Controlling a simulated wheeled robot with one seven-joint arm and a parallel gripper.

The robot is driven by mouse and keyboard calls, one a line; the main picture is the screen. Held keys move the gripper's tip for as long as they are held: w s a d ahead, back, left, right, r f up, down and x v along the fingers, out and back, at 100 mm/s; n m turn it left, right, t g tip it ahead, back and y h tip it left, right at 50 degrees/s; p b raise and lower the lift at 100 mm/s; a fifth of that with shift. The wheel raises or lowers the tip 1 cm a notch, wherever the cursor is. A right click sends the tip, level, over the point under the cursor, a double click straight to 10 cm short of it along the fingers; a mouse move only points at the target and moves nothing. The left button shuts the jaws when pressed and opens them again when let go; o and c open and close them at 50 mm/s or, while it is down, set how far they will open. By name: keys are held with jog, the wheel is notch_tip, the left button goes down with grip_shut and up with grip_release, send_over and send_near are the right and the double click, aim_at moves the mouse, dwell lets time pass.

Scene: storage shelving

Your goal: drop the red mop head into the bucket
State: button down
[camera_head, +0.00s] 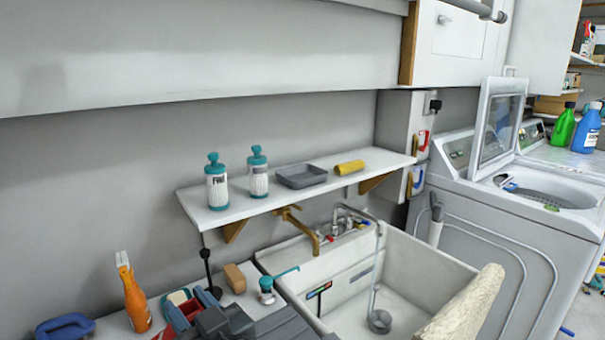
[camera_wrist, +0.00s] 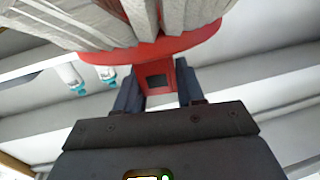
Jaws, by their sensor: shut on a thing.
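The red mop head (camera_wrist: 150,52) fills the upper part of the wrist view, with a red disc and socket and pale grey strands. My gripper (camera_wrist: 158,85) is shut on the red socket, one dark finger on each side. In the head view my gripper (camera_head: 200,308) is at the bottom edge, over the counter left of the sink; only a little red shows by it and most of the mop head is out of frame. I cannot make out a bucket in either view.
A white sink (camera_head: 420,255) with a brass tap is at the centre right. An orange bottle (camera_head: 135,295) and a blue item (camera_head: 65,327) stand left of my gripper. A wall shelf (camera_head: 290,190) with two teal-topped bottles hangs above. A washing machine (camera_head: 480,220) is at the right.

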jog(key=shift+f+b, duration=2.15)
jog(key=shift+f, duration=0.85)
jog(key=c, duration=0.6)
grip_release()
jog(key=b+v, duration=0.1)
jog(key=v, duration=0.5)
jog(key=shift+s+d, duration=0.25)
jog(key=shift+s+d+r, duration=0.1)
jog(key=shift+s+d, duration=0.3)
jog(key=shift+s, duration=0.05)
